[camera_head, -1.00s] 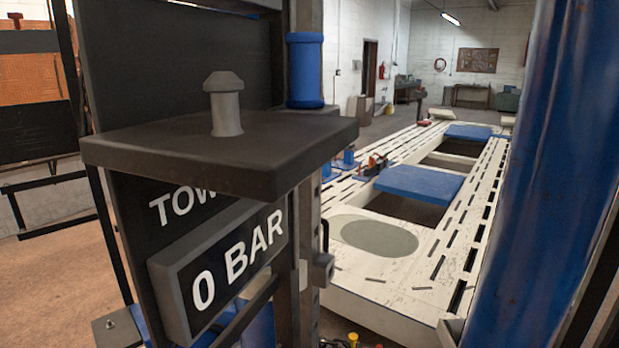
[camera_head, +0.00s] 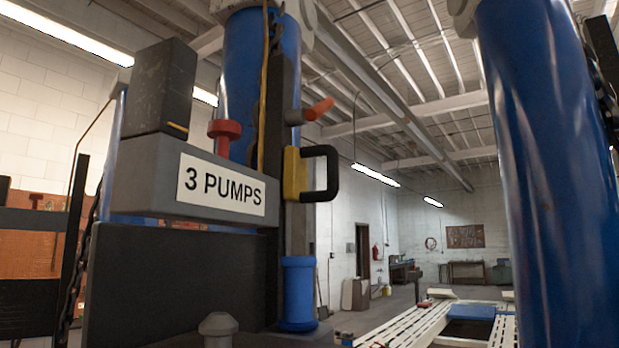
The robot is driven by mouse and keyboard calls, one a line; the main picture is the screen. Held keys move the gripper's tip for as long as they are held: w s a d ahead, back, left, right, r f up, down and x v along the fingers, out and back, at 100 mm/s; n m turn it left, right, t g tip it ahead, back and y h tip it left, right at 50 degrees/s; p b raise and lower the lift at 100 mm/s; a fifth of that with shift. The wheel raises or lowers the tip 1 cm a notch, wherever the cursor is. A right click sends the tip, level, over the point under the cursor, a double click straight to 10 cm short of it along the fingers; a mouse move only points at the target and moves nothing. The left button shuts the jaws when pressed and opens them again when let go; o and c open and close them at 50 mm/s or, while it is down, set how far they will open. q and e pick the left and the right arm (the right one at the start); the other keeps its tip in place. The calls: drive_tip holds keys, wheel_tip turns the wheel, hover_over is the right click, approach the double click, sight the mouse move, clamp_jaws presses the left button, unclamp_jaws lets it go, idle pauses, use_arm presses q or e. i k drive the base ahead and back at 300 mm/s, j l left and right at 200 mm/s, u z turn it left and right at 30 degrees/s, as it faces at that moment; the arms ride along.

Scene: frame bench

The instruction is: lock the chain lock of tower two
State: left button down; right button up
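A blue tower column (camera_head: 240,40) rises behind a grey box (camera_head: 150,190) labelled "3 PUMPS". On its right side are a yellow block (camera_head: 292,174) with a black D-shaped handle (camera_head: 332,174) and an orange-red lever (camera_head: 319,109) above it. I cannot tell which of these, if any, is the chain lock. Dark chain links (camera_head: 82,235) hang at the left; more chain (camera_head: 604,80) shows at the right edge. No readable tower number shows. Neither of my grippers is in view.
A red knob (camera_head: 224,131) stands behind the box, and a dark block (camera_head: 160,88) sits on it. Another blue column (camera_head: 545,170) fills the right side. A white slotted frame bench (camera_head: 410,328) lies beyond, between the columns.

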sight(293, 118)
drive_tip(key=k+l+z, duration=0.1)
drive_tip(key=l+z, duration=0.25)
drive_tip(key=k+l+z, duration=0.2)
drive_tip(key=l, duration=0.25)
drive_tip(key=l+z, duration=0.15)
drive_tip(key=l, duration=0.3)
drive_tip(key=l+u, duration=0.35)
drive_tip(key=l, duration=0.2)
drive_tip(key=l+u, duration=0.35)
drive_tip(key=l, duration=0.2)
drive_tip(key=l+u, duration=0.4)
drive_tip(key=l, duration=0.55)
drive_tip(key=i+l+z, duration=0.1)
drive_tip(key=l, duration=0.25)
drive_tip(key=i+l, duration=0.1)
drive_tip(key=l, duration=0.3)
drive_tip(key=l+z, duration=0.2)
drive_tip(key=i+j, duration=0.05)
drive_tip(key=j, duration=0.05)
